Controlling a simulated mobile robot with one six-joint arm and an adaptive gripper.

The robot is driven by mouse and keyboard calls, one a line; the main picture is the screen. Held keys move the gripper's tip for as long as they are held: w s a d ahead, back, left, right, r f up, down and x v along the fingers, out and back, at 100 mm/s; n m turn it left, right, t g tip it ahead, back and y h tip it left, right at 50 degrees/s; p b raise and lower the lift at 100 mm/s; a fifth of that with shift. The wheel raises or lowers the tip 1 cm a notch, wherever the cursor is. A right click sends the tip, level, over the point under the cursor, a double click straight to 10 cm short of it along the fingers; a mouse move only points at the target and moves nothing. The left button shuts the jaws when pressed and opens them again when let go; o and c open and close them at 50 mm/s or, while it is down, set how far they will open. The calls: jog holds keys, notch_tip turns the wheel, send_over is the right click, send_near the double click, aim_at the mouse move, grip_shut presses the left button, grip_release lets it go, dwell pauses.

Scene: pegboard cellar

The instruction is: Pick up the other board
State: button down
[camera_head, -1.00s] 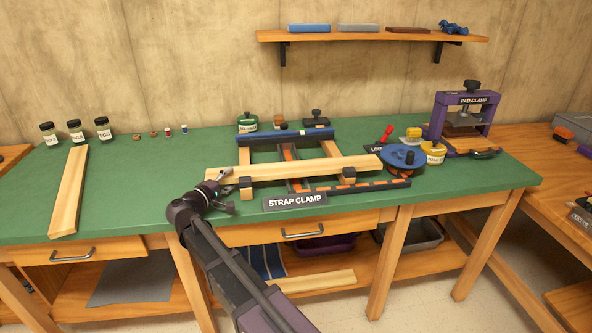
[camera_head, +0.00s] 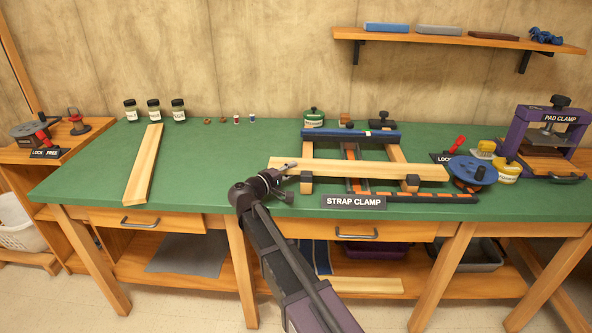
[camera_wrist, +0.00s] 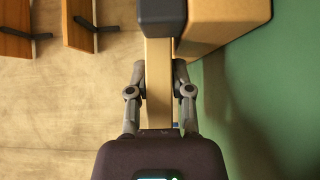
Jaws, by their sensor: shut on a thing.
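A long pale wooden board (camera_head: 375,169) lies across the strap clamp (camera_head: 353,202) on the green bench. My gripper (camera_head: 283,172) is at this board's left end. In the wrist view my gripper (camera_wrist: 160,84) has a finger on each side of the board (camera_wrist: 159,62) and is shut on it. A second pale board (camera_head: 144,166) lies flat and alone on the left part of the bench, apart from my gripper. Dark pads and wooden blocks of the clamp touch or sit close to the held board.
Several jars (camera_head: 154,109) stand behind the loose board. A blue round tool (camera_head: 472,171) and a purple pad clamp (camera_head: 545,140) are to the right. The green bench top (camera_head: 215,170) is clear between the loose board and my gripper.

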jog(key=shift+r+p, duration=4.45)
jog(key=shift+r, duration=0.35)
